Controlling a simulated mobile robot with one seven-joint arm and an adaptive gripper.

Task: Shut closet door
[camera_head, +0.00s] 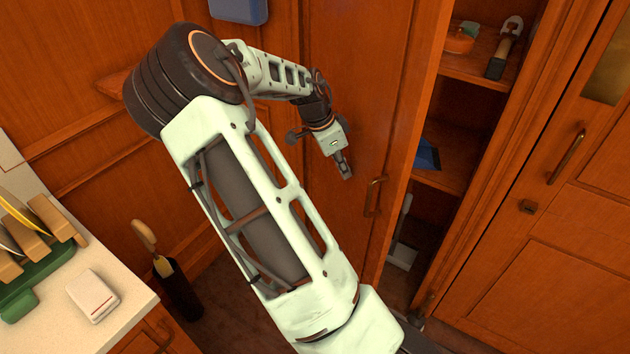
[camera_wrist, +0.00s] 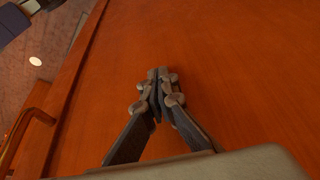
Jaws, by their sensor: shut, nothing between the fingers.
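The closet door (camera_head: 352,80) is a reddish-brown wooden panel that stands open, with a brass-coloured handle (camera_head: 374,196) near its free edge. To its right the closet interior (camera_head: 462,125) shows. My gripper (camera_head: 346,170) is in front of the door's outer face, up and left of the handle. In the wrist view my gripper (camera_wrist: 158,76) is shut and empty, with the door's face (camera_wrist: 225,70) filling most of the picture. The handle (camera_wrist: 38,118) is at the left there. I cannot tell whether the fingertips touch the door.
Closet shelves hold an orange round item (camera_head: 460,40), a brush-like tool (camera_head: 505,48) and a blue object (camera_head: 427,155). A closed cabinet (camera_head: 560,250) is at right. A white counter (camera_head: 60,325) with a rack (camera_head: 40,240) stands at lower left, beside a dark holder (camera_head: 178,290).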

